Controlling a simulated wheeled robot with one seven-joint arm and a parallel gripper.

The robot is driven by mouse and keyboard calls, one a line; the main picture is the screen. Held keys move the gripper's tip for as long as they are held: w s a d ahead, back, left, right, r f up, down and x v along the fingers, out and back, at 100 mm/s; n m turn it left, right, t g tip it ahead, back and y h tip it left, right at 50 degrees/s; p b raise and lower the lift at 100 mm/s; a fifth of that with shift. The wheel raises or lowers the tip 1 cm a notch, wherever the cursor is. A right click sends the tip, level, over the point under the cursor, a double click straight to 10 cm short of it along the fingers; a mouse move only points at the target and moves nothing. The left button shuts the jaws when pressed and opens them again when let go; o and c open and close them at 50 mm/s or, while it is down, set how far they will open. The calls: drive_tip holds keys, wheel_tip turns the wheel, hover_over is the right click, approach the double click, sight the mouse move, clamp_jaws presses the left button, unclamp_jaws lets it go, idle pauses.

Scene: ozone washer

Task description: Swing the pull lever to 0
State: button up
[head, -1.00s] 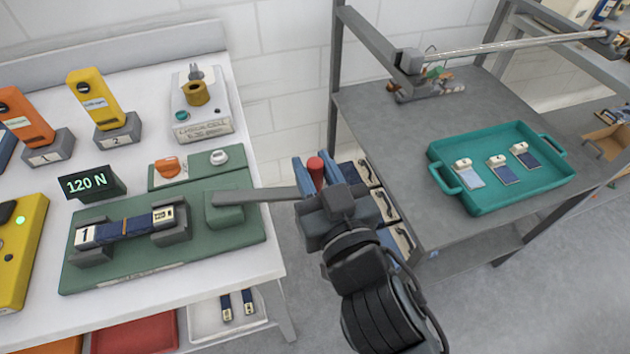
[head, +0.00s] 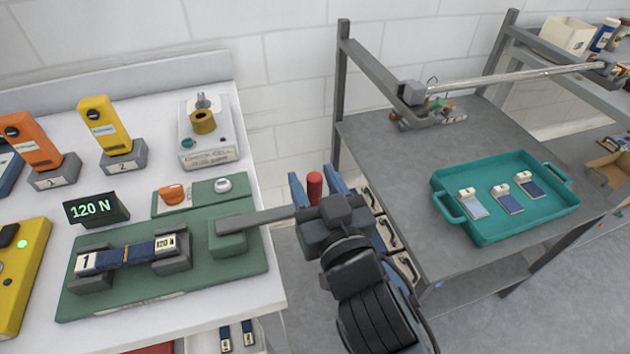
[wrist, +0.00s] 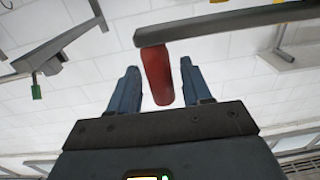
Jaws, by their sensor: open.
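The pull lever is a long grey bar (head: 258,217) on the green test rig (head: 190,277). It reaches right past the bench edge and ends in an upright red handle (head: 315,186). My gripper (head: 315,184) is open, with its blue fingers on either side of the red handle. The display (head: 95,208) reads 120 N. A dark blue strap (head: 125,253) lies between the rig's two grey clamps, with tags reading 1 and 120.
A grey table with a teal tray (head: 490,232) stands at the right. A grey post (head: 340,90) rises behind my gripper. Orange and yellow handheld devices (head: 105,125) stand on the white bench at left.

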drive_tip(key=b+v, duration=0.1)
drive_tip(key=v, duration=0.5)
drive_tip(key=shift+s+f+b, duration=0.1)
drive_tip(key=shift+s+b, duration=0.2)
drive_tip(key=shift+b, duration=0.1)
drive_tip(key=shift+s+d, duration=0.25)
drive_tip(key=shift+s, duration=0.35)
drive_tip(key=s+d+f+m+g+h, duration=0.15)
drive_tip(key=s+d+f, duration=0.45)
drive_tip(key=s+d, duration=0.65)
drive_tip(key=s+d+r+m+h, duration=0.1)
drive_tip(key=s+d+h, duration=0.1)
drive_tip(key=s, duration=0.6)
drive_tip(key=s+d+r+m+h, duration=0.1)
drive_tip(key=s+d+h, duration=0.1)
drive_tip(key=s, duration=0.6)
drive_tip(key=shift+s+d+g, duration=0.25)
drive_tip(key=shift+d+g, duration=0.2)
drive_tip(key=shift+d, duration=0.45)
drive_tip(key=shift+c, duration=0.5)
